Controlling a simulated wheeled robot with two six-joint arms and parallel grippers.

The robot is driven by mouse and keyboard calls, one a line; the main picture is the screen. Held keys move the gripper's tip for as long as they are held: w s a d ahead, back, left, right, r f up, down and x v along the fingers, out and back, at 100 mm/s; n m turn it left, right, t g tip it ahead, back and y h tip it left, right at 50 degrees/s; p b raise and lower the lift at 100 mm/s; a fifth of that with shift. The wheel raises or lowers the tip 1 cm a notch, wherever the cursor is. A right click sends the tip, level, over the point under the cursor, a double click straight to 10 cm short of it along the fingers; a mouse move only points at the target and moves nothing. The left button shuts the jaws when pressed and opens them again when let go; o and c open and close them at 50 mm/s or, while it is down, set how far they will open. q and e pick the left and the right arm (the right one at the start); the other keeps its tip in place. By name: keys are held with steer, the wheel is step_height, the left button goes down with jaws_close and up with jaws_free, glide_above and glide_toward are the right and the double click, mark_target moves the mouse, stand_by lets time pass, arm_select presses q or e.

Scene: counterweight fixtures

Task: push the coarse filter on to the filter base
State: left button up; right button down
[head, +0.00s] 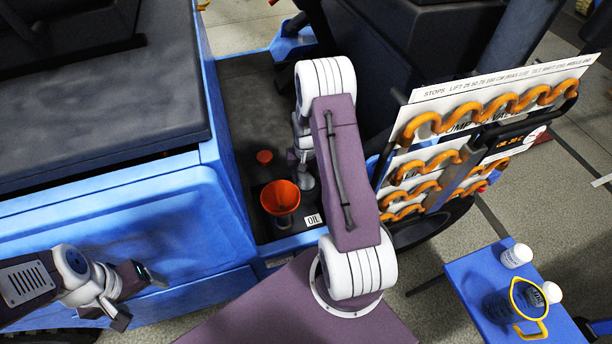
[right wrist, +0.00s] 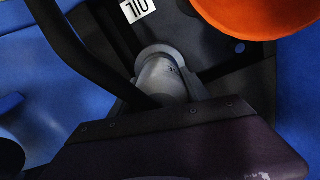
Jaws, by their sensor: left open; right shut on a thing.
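The coarse filter, as I take it, is the orange funnel-shaped cup (head: 280,197) over the dark deck of the blue machine. Its orange side also fills the top right of the right wrist view (right wrist: 262,15). My left gripper (head: 138,293) is open and empty by the blue side panel.
A red-orange cap (head: 264,157) lies on the deck behind the cup. A white OIL label (head: 313,220) is to its right. A rack with orange wavy bars (head: 440,150) stands further right. A blue table (head: 475,275) holds white pots and a yellow-handled jug (head: 518,303).

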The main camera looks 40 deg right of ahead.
steer(key=shift+s+f, duration=0.1)
steer(key=shift+f, duration=0.25)
stand_by(0.6)
steer(key=shift+c, duration=2.2)
jaws_free()
steer(key=shift+r, duration=0.15)
step_height(320, 180, up, 10)
steer(key=p, duration=0.9)
steer(key=shift+p, duration=0.35)
